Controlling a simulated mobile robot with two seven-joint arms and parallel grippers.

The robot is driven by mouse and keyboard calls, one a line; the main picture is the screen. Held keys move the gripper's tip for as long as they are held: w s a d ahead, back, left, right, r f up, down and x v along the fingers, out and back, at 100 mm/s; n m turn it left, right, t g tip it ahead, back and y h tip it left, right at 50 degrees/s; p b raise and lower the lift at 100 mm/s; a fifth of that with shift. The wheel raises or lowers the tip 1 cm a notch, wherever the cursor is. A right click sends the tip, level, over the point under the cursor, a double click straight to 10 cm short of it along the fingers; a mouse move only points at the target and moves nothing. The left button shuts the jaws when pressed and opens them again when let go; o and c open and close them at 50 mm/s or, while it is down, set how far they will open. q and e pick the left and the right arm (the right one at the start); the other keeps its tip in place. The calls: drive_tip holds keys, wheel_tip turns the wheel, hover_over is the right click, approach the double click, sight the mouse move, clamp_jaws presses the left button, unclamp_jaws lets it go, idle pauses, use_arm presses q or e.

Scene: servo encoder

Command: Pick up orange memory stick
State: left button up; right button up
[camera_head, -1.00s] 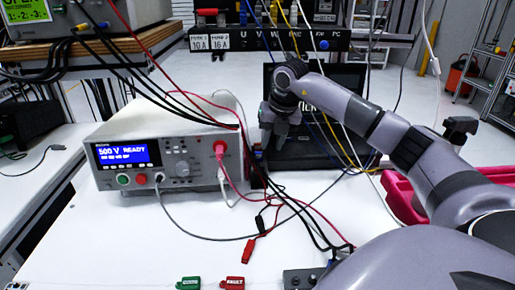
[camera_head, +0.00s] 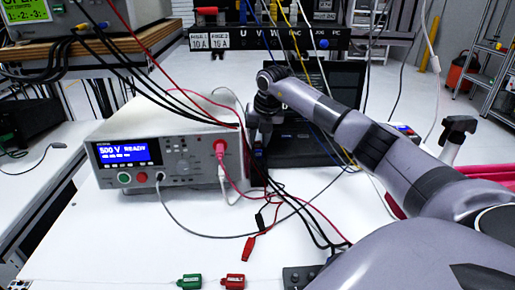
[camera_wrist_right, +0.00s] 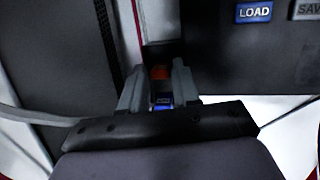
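The orange memory stick (camera_wrist_right: 160,72) shows in the right wrist view as a small orange patch between the fingertips. A small blue piece (camera_wrist_right: 163,104) is nearer the palm, also between the fingers. My right gripper (camera_wrist_right: 161,76) appears open, with a finger on each side of the orange patch. I cannot tell whether the fingers touch it. In the head view my right gripper (camera_head: 258,150) points down between the tester and the black laptop; the orange stick cannot be made out there. My left gripper is not in view.
The white tester (camera_head: 165,160) with a blue display stands close left of the gripper. The black laptop (camera_head: 310,140) is right behind it. Red and black leads (camera_head: 262,215) cross the table. Green (camera_head: 190,281) and red (camera_head: 234,281) tags lie at the front. The table's left front is clear.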

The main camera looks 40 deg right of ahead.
clamp_jaws()
drive_tip(key=shift+r, duration=0.1)
drive_tip(key=shift+w+r, duration=0.1)
drive_tip(key=shift+r, duration=0.5)
drive_tip(key=shift+s+t, duration=0.2)
drive_tip(key=shift+t, duration=0.1)
drive_tip(key=shift+b, duration=0.35)
